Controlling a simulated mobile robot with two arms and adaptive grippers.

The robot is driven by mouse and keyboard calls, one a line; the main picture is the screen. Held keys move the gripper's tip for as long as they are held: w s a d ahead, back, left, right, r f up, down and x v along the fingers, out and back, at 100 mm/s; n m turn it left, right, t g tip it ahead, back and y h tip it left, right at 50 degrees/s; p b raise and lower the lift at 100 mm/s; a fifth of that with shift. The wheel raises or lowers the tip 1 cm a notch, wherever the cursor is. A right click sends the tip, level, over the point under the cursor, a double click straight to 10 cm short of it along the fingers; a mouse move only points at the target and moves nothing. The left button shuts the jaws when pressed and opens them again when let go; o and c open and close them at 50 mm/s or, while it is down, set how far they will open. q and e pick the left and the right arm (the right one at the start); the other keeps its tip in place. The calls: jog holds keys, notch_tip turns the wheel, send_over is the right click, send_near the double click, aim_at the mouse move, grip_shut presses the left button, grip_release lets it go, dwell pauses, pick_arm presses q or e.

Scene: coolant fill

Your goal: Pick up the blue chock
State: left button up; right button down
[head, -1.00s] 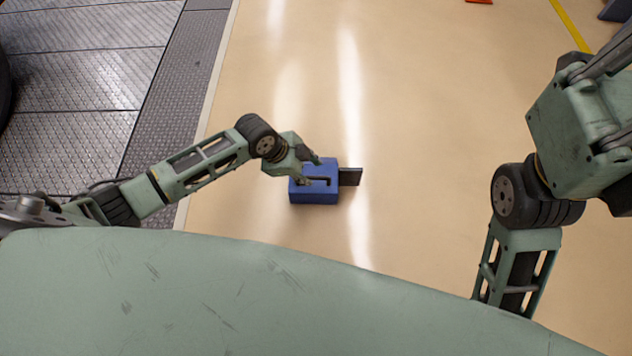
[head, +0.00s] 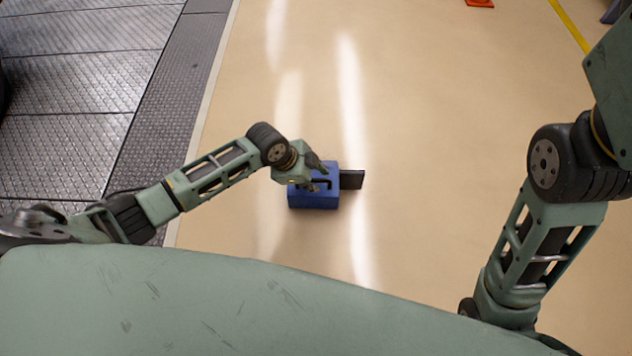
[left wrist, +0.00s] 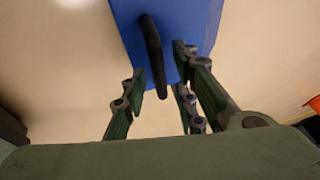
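The blue chock (head: 314,198) sits on the beige floor near the middle of the head view. It has a dark bar handle on top and a dark flat piece (head: 352,180) at its right side. My left gripper (head: 318,175) is over the chock and hides part of its top left. In the left wrist view the blue chock (left wrist: 192,20) is at the top. Its black handle (left wrist: 153,55) reaches down between the parted fingers of my left gripper (left wrist: 162,84). The fingers look clear of the handle. My right gripper is out of view.
Bare beige floor (head: 430,120) surrounds the chock. Grey metal tread plates (head: 75,75) lie at the left. An orange object (head: 480,3) and a yellow floor line (head: 568,25) show at the far right.

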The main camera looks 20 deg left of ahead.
pick_arm(q)
grip_shut()
dwell(0.4)
jog(key=shift+r, duration=0.15)
